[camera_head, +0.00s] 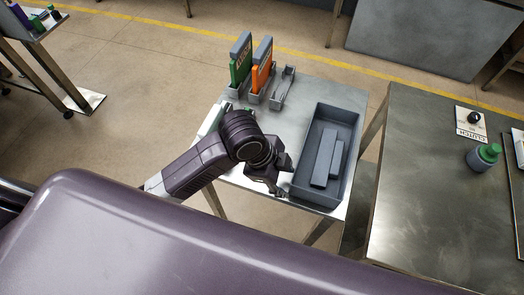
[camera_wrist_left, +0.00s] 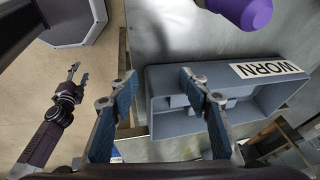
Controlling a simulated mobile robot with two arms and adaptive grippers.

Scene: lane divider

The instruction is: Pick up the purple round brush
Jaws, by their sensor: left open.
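A purple rounded thing (camera_wrist_left: 243,10), likely the round brush, is cut off by the top edge of the left wrist view. It lies on the grey metal surface beyond the bin; I do not make it out near my gripper in the head view. My left gripper (camera_head: 272,183) is over the small table, left of the grey bin. In the left wrist view my left gripper (camera_wrist_left: 158,77) is open and empty, its fingers apart, with the purple thing ahead and right. My right gripper (camera_wrist_left: 77,72) shows small at the left, its fingers apart.
The grey bin (camera_head: 351,134) holds grey blocks; the left wrist view shows a bin wall labelled WORN (camera_wrist_left: 268,69). Green (camera_head: 240,66) and orange (camera_head: 262,67) pieces stand in holders at the back.

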